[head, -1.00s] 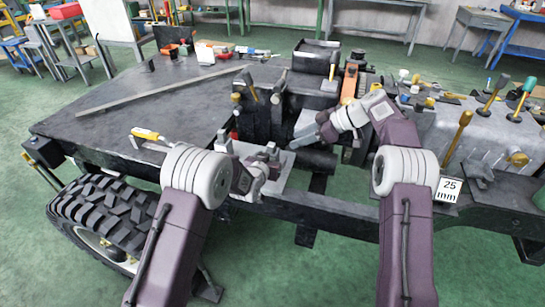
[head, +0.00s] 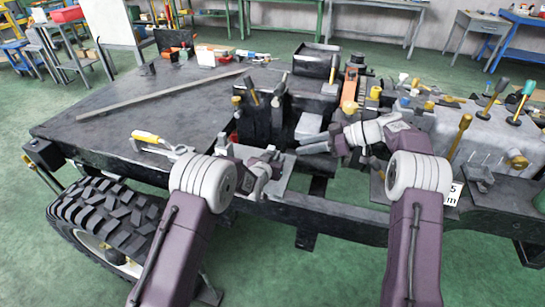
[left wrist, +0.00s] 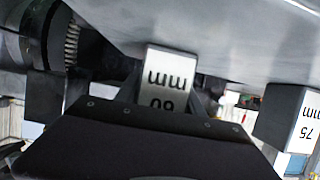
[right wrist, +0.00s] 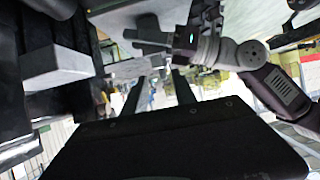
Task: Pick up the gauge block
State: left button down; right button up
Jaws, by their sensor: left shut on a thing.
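My left gripper (head: 268,158) is over the grey plate (head: 282,180) at the near edge of the dark chassis. In the left wrist view it is shut on the gauge block marked 60 mm (left wrist: 170,82), whose label appears upside down. Another block marked 75 mm (left wrist: 305,125) stands to the right, apart from the jaws. My right gripper (head: 312,147) points left, near the left one; its fingers (right wrist: 157,92) are apart with nothing between them.
A light grey block (head: 308,127) lies just behind my right gripper; it also shows in the right wrist view (right wrist: 55,68). A white 25 mm label (head: 454,194) is partly hidden by my right arm. A yellow-handled tool (head: 146,136) lies at left. The chassis's left deck is mostly clear.

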aim_at(278, 155)
jog(key=shift+t+y, duration=0.5)
jog(key=shift+y, duration=0.1)
jog(key=x, duration=1)
jog(key=shift+w+f, duration=0.25)
jog(key=shift+f, duration=0.25)
grip_shut()
